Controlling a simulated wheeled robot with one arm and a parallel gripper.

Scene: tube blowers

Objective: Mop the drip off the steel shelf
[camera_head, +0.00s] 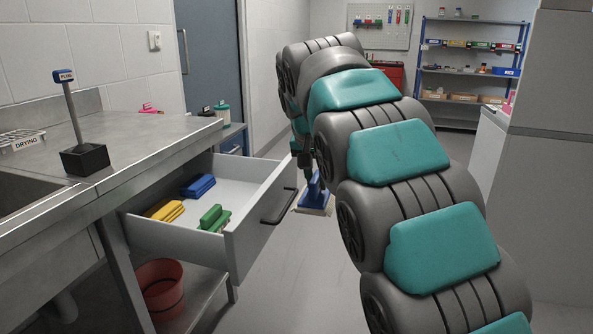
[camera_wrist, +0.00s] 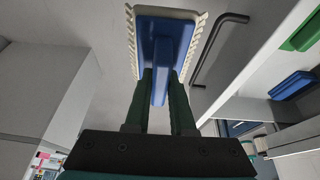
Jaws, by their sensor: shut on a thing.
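My gripper (camera_wrist: 161,80) is shut on the blue grip of a small hand mop (camera_wrist: 188,32). The mop has a flat blue back with a pale fringed pad around its edge. In the head view the mop (camera_head: 314,197) hangs in the air to the right of the open drawer's front, pad downward. The gripper (camera_head: 308,171) above it is partly hidden by my arm. A steel shelf (camera_head: 205,301) lies low under the counter, partly hidden by the drawer. I cannot make out a drip on it.
The open drawer (camera_head: 262,229) juts into the aisle and holds yellow, blue and green blocks. A red bucket (camera_head: 161,288) stands beneath it. The floor right of the drawer is clear.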

